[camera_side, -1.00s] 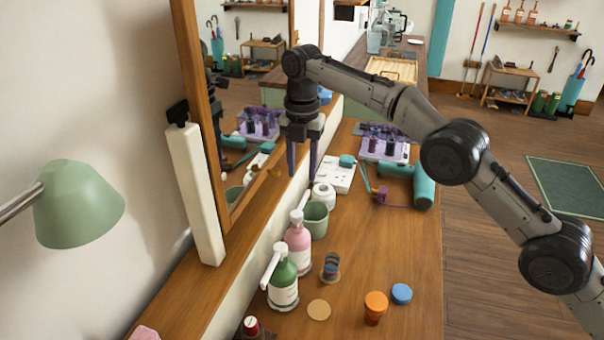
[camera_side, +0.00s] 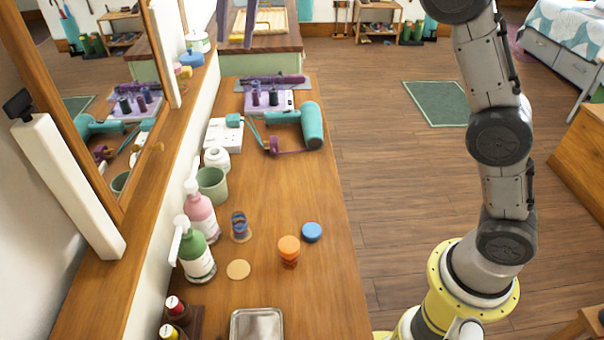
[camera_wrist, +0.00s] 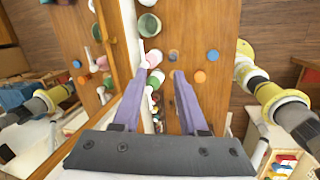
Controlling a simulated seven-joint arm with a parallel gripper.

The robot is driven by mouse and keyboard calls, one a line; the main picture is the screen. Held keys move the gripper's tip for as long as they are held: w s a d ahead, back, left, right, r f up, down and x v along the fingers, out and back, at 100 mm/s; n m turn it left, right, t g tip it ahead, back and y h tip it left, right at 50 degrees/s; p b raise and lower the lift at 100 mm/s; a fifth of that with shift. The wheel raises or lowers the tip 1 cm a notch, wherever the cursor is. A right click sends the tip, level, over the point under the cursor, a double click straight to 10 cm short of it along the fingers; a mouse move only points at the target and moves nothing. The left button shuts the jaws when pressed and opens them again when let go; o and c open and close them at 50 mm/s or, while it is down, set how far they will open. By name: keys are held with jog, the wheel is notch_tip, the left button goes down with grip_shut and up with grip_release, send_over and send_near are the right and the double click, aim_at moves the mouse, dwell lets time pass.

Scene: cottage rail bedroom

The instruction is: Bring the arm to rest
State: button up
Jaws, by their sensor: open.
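My gripper (camera_side: 235,42) shows only as two purple fingers at the top edge of the side view, high up and in line with the far end of the wooden counter (camera_side: 330,245). In the wrist view my gripper (camera_wrist: 158,78) points down with its fingers apart and nothing between them. My arm stands upright at the right of the side view, and its upper part is cut off by the top edge. The fingers touch nothing that I can see.
A mirror (camera_side: 100,110) stands at left. Open floor lies right.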

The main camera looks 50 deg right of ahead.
jog(key=s+d+r+m+t, duration=0.1)
jog(key=s+d+m, duration=0.35)
jog(key=s, duration=0.65)
jog(key=s+d+r+m+t, duration=0.1)
jog(key=s+d+m, duration=0.35)
jog(key=s, duration=0.55)
jog(key=s+f+m, duration=0.6)
jog(key=f+m, duration=0.1)
jog(key=f, duration=0.1)
jog(key=s+d+f+m, duration=0.1)
jog(key=s+f+m, duration=0.4)
jog(key=f+m, duration=0.3)
jog(key=shift+s+d+f+m+t+h, duration=0.15)
jog(key=shift+s+f+m+t+h, duration=0.15)
jog(key=shift+s+f+t, duration=0.15)
